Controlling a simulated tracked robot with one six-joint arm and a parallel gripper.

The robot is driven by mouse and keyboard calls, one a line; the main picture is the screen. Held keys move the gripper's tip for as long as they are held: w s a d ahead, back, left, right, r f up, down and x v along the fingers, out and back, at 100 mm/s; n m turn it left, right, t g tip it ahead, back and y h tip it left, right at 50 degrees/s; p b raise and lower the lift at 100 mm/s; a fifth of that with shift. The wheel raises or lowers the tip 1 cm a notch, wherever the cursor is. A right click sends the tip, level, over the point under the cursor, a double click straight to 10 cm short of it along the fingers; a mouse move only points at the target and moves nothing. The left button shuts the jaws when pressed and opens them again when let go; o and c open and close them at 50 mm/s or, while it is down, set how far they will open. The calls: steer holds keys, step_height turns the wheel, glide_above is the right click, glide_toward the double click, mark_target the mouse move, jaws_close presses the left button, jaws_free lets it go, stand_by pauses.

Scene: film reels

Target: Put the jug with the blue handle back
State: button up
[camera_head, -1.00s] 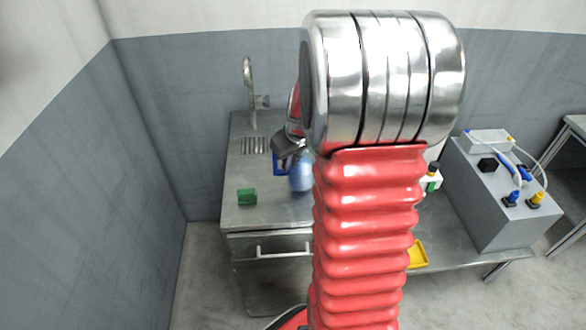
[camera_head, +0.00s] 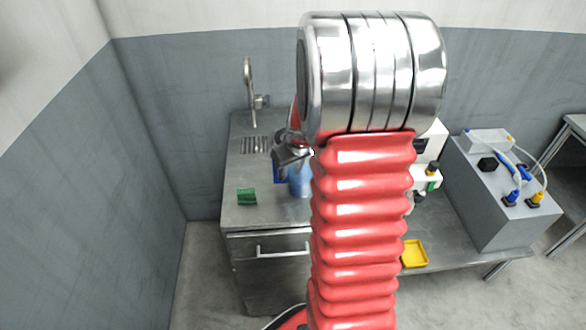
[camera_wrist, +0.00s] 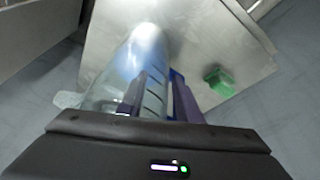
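The jug with the blue handle (camera_head: 299,181) shows in the head view as a blue-tinted body just left of my arm, over the steel counter. Its blue handle (camera_head: 279,171) is on its left. In the wrist view the clear jug (camera_wrist: 115,85) lies along the left of the fingers, its spout toward the lower left. My gripper (camera_head: 291,155) is at the handle; in the wrist view its fingers (camera_wrist: 168,85) stand on both sides of the handle, shut on it as far as shows. My arm hides the jug's right side. Whether its base touches the counter is unclear.
A green sponge (camera_head: 247,196) lies on the counter (camera_head: 240,217) left of the jug. A tap (camera_head: 250,90) and drain grille (camera_head: 256,145) are behind. Right of my arm are a yellow tray (camera_head: 414,254), a white device (camera_head: 430,150) and a grey box with cables (camera_head: 485,200).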

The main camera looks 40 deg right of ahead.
steer(key=v, duration=1.2)
stand_by(0.7)
steer(key=shift+a, duration=0.1)
steer(key=s+a+r, duration=0.2)
steer(key=a+r, duration=0.1)
steer(key=a, duration=0.4)
steer(key=s+a+r, duration=0.1)
steer(key=a+r, duration=0.2)
steer(key=a, duration=0.4)
steer(key=s+a+r+n+t+y, duration=0.1)
steer(key=s+a, duration=0.9)
steer(key=a, duration=0.2)
steer(key=shift+s+r+n+t, duration=0.2)
steer(key=shift+s+n+t, duration=0.1)
steer(key=shift+t, duration=0.1)
